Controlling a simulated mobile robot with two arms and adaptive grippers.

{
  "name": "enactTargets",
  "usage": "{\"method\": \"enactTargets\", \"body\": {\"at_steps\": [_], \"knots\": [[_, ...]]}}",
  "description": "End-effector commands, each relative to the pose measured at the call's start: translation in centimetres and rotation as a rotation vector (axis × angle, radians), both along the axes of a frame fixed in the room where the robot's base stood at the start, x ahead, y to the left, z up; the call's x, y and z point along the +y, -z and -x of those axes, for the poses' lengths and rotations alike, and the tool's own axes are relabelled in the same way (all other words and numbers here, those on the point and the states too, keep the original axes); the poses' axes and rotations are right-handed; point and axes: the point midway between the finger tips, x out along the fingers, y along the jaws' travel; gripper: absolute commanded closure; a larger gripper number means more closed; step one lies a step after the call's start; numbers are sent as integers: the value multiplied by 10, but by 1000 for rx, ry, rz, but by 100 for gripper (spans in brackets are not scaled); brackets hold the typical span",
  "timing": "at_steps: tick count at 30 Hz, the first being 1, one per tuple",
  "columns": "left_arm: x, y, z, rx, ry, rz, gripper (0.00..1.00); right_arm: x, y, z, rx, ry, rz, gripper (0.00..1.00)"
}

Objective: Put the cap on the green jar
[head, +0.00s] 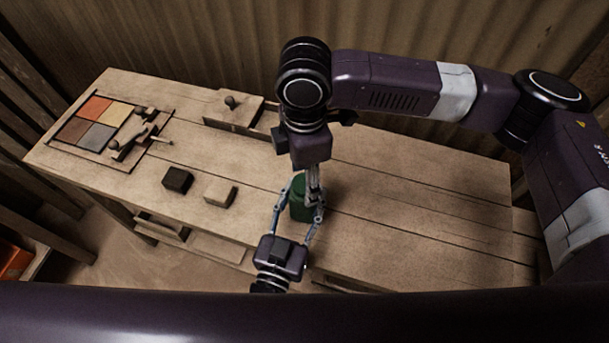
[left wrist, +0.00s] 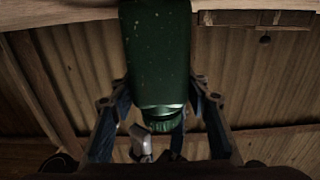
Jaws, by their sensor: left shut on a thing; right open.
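The dark green jar (head: 299,198) stands at the middle of the bench in the head view. My left gripper (head: 297,212) reaches from the front, its fingers shut on the jar's sides. The jar body (left wrist: 157,50) fills the centre of the left wrist view, which looks upside down. A ribbed green cap (left wrist: 162,124) is at the jar's mouth end; I cannot tell whether it is fully seated. My right gripper (head: 313,192) hangs over the jar from above and is open. Its fingers also show beside the cap in the left wrist view (left wrist: 157,143).
A dark block (head: 177,180) and a pale block (head: 220,193) lie left of the jar. A tray of coloured tiles (head: 97,122) with a press lever is at far left. A knobbed lid (head: 231,102) is behind. The bench's right side is clear.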

Motion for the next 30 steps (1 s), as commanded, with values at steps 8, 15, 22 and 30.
{"method": "enactTargets", "body": {"at_steps": [8,15,22,30], "knots": [[0,0,0,0,0,0,100,0,-23,0,-2,-1,-2,47],[0,0,0,0,0,0,100,0,-45,0,1,0,0,47],[0,0,0,0,0,0,100,0,-46,0,1,-2,0,49],[0,0,0,0,0,0,100,0,-74,-1,-3,-117,1,49]]}}
